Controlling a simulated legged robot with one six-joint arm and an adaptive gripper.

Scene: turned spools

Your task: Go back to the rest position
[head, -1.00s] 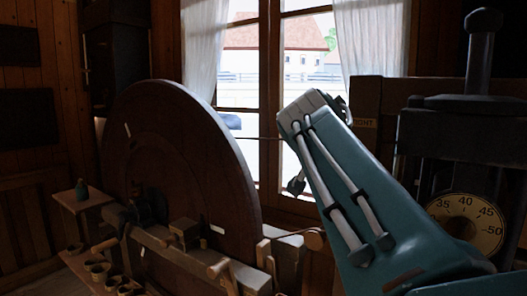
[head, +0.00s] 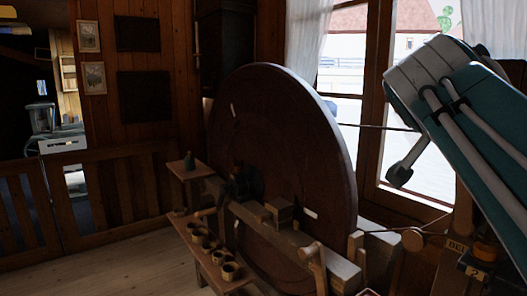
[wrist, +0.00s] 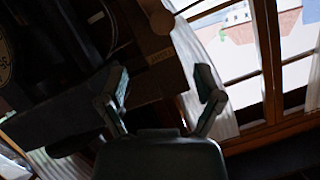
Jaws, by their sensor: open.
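My gripper (wrist: 160,84) is open and empty in the wrist view, with its two fingers spread apart. Behind it are a dark beam, a pale curtain (wrist: 208,70) and a bright window (wrist: 245,45), all tilted in the picture. No object is between the fingers. In the head view my teal arm is raised at the right, in front of the window (head: 345,95). A small grey part of it hangs below its end; the gripper's jaws cannot be made out clearly there.
A large dark wooden wheel (head: 285,150) fills the middle of the head view. Several small cups (head: 207,246) stand on a bench (head: 203,262) before it. A low wooden gate (head: 112,192) is at the left. Bare floor (head: 105,268) lies at lower left.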

